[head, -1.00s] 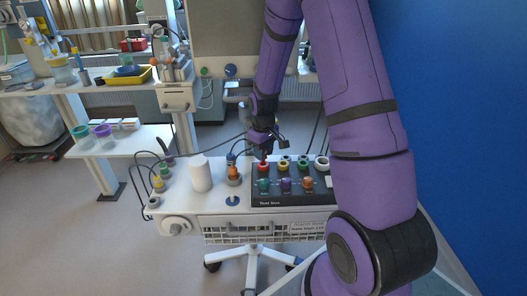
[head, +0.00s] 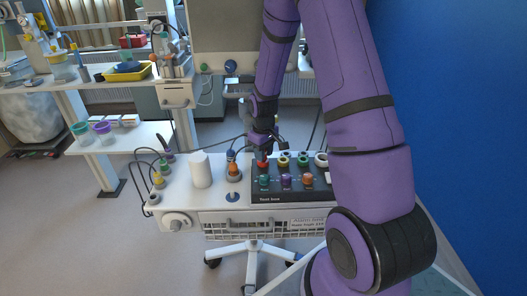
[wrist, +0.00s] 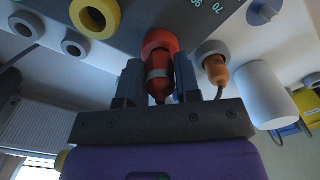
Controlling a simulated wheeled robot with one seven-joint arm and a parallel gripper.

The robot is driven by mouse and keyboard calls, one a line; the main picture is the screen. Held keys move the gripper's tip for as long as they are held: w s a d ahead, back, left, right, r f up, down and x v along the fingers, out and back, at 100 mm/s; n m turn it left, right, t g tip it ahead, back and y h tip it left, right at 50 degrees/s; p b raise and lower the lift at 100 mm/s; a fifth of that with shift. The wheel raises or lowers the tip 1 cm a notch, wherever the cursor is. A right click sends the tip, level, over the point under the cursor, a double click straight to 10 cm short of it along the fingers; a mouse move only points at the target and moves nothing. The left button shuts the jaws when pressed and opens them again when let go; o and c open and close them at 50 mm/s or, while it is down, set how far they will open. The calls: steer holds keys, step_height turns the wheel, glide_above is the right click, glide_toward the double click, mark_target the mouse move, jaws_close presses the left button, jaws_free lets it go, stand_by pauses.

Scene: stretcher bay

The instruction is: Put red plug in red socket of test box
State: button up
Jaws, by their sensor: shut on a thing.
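My gripper (wrist: 160,85) is shut on the red plug (wrist: 159,82), with one finger on each side of it in the wrist view. The plug's far end meets the red socket (wrist: 160,42), a red ring on the dark test box (wrist: 190,22). How deep the plug sits in the ring cannot be told. In the head view my gripper (head: 263,147) is over the back left corner of the test box (head: 262,197), at the red socket (head: 262,161). My fingers hide most of the plug there.
Yellow and green sockets (head: 302,158) are right of the red one. An orange plug (wrist: 217,72) stands in a grey holder close beside my gripper. A white cylinder (head: 201,171) and several cabled plugs (head: 158,180) stand left on the cart. A blue wall is at right.

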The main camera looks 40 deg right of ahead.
steer(key=shift+f, duration=0.25)
steer(key=o, duration=1)
steer(key=shift+c, duration=0.2)
step_height(320, 180, up, 11)
steer(key=shift+f, duration=0.15)
